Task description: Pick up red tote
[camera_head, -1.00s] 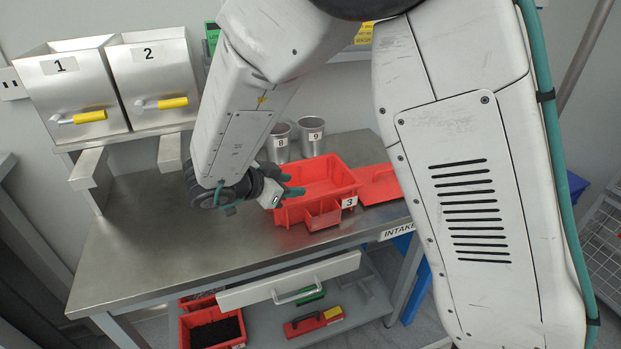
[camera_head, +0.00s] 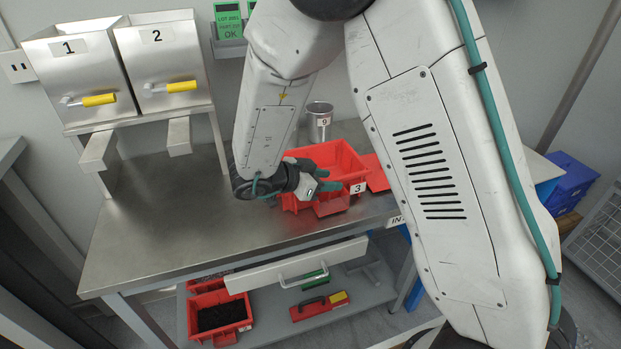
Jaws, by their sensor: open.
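The red tote (camera_head: 346,160) labelled 3 sits on the right part of the metal bench, its inside partly hidden by my arm. My gripper (camera_head: 328,181) is open, with its teal-tipped fingers at the tote's near left side, in front of and overlapping the wall in this view. I cannot tell whether the fingers touch the tote or straddle its wall. Nothing shows between the fingers.
A metal cup (camera_head: 319,124) labelled 9 stands behind the tote. Two metal bins labelled 1 (camera_head: 78,78) and 2 (camera_head: 160,66) stand at the back left. The bench's left part (camera_head: 165,225) is clear. A red bin (camera_head: 219,318) with dark contents is on the lower shelf.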

